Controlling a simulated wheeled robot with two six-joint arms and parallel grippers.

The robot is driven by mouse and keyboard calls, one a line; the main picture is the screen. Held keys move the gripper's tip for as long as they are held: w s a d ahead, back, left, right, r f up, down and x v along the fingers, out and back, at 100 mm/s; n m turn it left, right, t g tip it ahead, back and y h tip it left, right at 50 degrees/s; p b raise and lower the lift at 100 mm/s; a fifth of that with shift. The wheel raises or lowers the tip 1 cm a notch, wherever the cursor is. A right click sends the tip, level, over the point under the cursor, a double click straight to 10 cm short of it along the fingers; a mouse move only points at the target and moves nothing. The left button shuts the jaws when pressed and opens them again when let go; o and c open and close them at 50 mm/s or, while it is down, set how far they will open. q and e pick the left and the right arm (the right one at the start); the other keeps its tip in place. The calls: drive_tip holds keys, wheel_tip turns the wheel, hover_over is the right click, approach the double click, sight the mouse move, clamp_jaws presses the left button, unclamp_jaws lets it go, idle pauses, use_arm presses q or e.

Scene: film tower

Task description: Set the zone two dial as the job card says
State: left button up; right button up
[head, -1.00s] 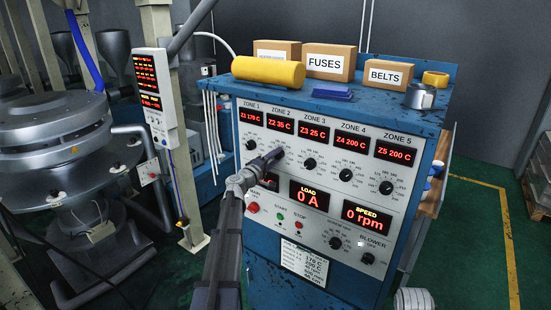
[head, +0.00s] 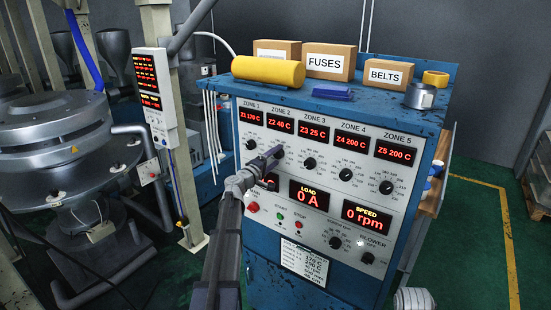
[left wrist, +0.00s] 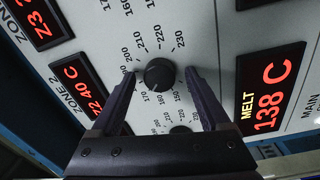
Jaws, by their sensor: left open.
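The zone two dial (left wrist: 159,76) is a black round knob on the pale panel, with a printed scale around it. My left gripper (left wrist: 160,72) is open with one finger on each side of the dial; I cannot tell whether they touch it. In the head view my left gripper (head: 272,155) hides the dial. The zone two display (head: 280,124) reads 40 C, also in the left wrist view (left wrist: 78,86). The job card (head: 304,263) is a white sheet low on the cabinet, with small lines hard to read. My right gripper is out of view.
Other zone dials sit close by, such as the zone three dial (head: 309,164) and the zone one dial (left wrist: 181,130). The melt display (left wrist: 270,90) reads 138 C. Labelled boxes (head: 330,62) and a yellow roll (head: 268,71) stand on the blue cabinet (head: 395,108).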

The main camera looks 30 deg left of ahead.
use_arm(q)
drive_tip(key=s, duration=0.7)
drive_tip(key=shift+s+a+f, duration=0.15)
drive_tip(key=shift+a, duration=0.1)
